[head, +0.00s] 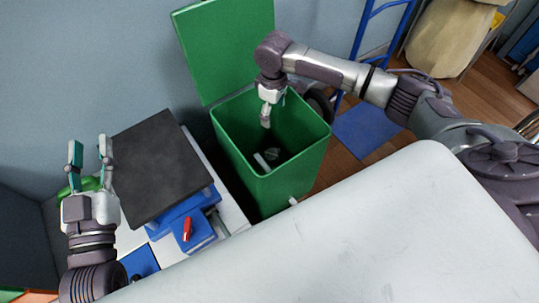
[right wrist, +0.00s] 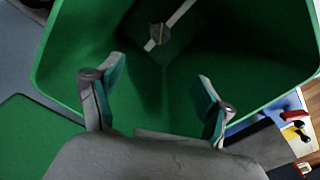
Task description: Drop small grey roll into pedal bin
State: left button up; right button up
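The green pedal bin (head: 230,155) stands with its lid (head: 222,45) open against the wall. My right gripper (head: 266,118) points down into the bin's mouth. In the right wrist view my right gripper (right wrist: 153,88) has its fingers wide apart with nothing between them, and the bin's green walls (right wrist: 165,100) surround it. A small grey thing (right wrist: 157,36), apparently the small grey roll, lies deep inside the bin by a pale bar (right wrist: 182,12). It also shows dimly in the head view (head: 273,154). My left gripper (head: 90,150) is open and empty, pointing up at the far left.
A scale-like dark plate (head: 155,165) on a blue base (head: 187,213) lies left of the bin, with a red-handled item (head: 187,229) in front. A white surface (head: 350,235) fills the foreground. A blue hand-truck frame (head: 368,30) stands behind right.

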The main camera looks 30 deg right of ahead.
jog(key=shift+r, duration=0.1)
notch_tip(320, 180, up, 12)
dwell(0.6)
dwell(0.4)
